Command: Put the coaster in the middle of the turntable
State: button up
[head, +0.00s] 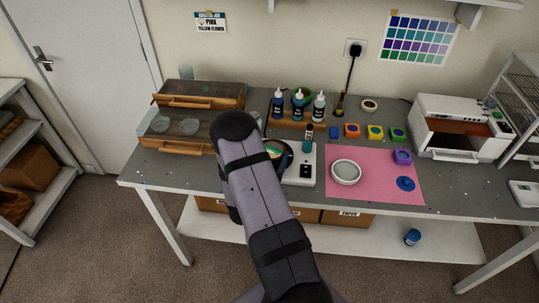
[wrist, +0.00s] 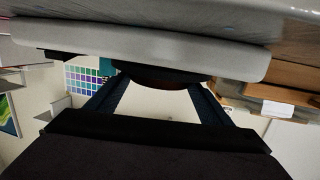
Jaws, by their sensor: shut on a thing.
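My gripper (wrist: 158,88) is shut on a dark round thing with a reddish edge, which I take for the coaster (wrist: 160,79). In the wrist view only its edge shows between the fingers. In the head view a dark-rimmed round thing with green inside (head: 279,151) shows beside my arm, over the white scale (head: 302,166); my arm hides part of it and the fingers. Whether it touches the scale I cannot tell. The turntable (head: 346,173) appears to be the pale round piece with a raised rim on the pink mat, right of my gripper. Its top looks empty.
The pink mat (head: 375,190) also holds a blue disc (head: 405,183) and a purple piece (head: 402,156). Bottles (head: 298,106) and small coloured pots (head: 375,132) stand behind. A wooden cabinet (head: 205,95) is at left, a white machine (head: 455,125) at right.

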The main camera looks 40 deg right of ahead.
jog(key=shift+f, duration=0.15)
jog(key=o, duration=1.1)
jog(key=shift+r, duration=0.3)
jog(key=shift+s+a+f, duration=0.15)
jog(key=shift+a, duration=0.15)
jog(key=b+v, duration=0.3)
jog(key=v, duration=0.6)
jog(key=shift+s+a, duration=0.15)
jog(key=shift+a, duration=0.1)
jog(key=shift+b+v, duration=0.35)
jog(key=shift+v, duration=0.55)
